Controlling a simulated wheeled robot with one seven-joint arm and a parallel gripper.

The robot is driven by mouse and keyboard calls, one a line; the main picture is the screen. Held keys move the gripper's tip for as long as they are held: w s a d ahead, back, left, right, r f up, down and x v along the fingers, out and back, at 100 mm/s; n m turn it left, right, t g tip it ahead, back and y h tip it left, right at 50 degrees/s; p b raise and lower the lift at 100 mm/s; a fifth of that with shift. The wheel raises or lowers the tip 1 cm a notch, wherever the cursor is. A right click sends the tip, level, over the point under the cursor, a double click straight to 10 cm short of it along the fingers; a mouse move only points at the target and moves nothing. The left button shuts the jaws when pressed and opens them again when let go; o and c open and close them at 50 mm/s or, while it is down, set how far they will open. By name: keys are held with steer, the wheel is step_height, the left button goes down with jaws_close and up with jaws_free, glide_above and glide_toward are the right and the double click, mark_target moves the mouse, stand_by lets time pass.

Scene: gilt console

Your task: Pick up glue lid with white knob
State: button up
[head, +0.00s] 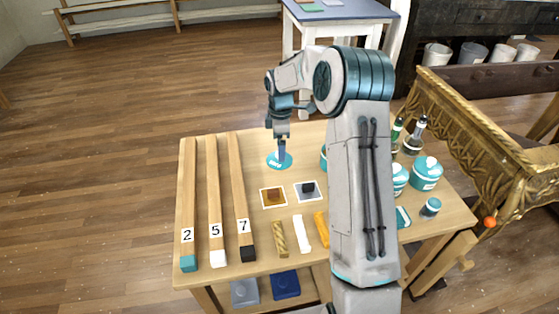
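A round teal lid (271,163) with small white marks lies on the far part of the wooden table in the head view. It looks like the glue lid, but my gripper covers its middle, so its knob is hidden. My gripper (281,157) points straight down over the lid, with its fingertips at or just above it. I cannot tell whether it touches the lid or whether the fingers are open or shut on the knob.
Three long wooden bars (214,200) marked 2, 5 and 7 lie at the left. Two small square tiles (307,191) lie in front of the lid. Teal and white jars (427,173) and bottles (414,137) stand at the right. A gilt console (475,125) stands beyond the table's right side.

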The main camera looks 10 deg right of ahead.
steer(key=f, duration=0.2)
steer(key=f+b, duration=0.1)
steer(key=f, duration=0.2)
steer(key=shift+w+a+f, duration=0.1)
steer(key=shift+a+f, duration=0.1)
steer(key=shift+f, duration=0.1)
steer(key=shift+c, duration=0.3)
steer(key=c, duration=1)
